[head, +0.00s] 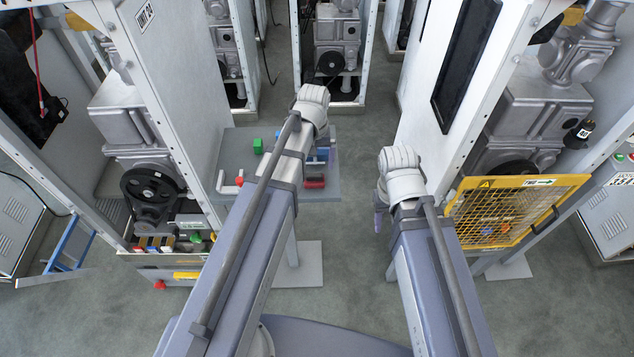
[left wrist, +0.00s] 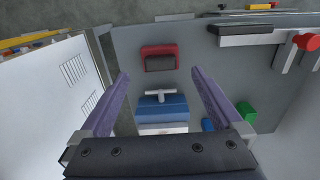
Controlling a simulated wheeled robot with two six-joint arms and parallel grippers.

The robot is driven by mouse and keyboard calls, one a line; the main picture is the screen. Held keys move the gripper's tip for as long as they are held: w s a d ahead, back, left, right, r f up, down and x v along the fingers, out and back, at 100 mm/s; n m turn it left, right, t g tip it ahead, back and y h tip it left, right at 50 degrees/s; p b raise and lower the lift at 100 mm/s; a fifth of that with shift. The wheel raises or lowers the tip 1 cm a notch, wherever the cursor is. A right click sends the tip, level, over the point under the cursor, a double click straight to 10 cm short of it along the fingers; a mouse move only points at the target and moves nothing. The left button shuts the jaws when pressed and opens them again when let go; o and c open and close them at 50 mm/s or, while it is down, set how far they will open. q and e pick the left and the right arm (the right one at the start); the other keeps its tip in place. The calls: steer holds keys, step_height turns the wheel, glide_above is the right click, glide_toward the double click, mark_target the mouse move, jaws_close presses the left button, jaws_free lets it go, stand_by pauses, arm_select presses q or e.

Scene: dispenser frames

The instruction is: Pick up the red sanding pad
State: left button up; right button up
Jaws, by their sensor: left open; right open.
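The red sanding pad (head: 314,183), a red block with a dark grey layer, lies on the grey table near its front right edge. In the left wrist view the pad (left wrist: 158,52) lies just beyond the fingertips, roughly centred between them and apart from both. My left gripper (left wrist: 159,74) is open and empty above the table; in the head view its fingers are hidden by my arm. My right gripper (head: 380,217) hangs right of the table, away from the pad, mostly hidden by its wrist; it is open.
A blue block with a pale handle (left wrist: 163,107) lies close to the pad, between my left fingers in the wrist view. A green block (head: 258,146) and a red-knobbed metal bracket (head: 230,186) are on the table's left. White machine cabinets (head: 180,90) flank the table.

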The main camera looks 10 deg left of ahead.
mark_target(314, 174)
arm_select(q)
steer(key=shift+f+b, duration=3.2)
steer(key=shift+f, duration=0.35)
steer(key=shift+r, duration=0.1)
steer(key=c, duration=1.2)
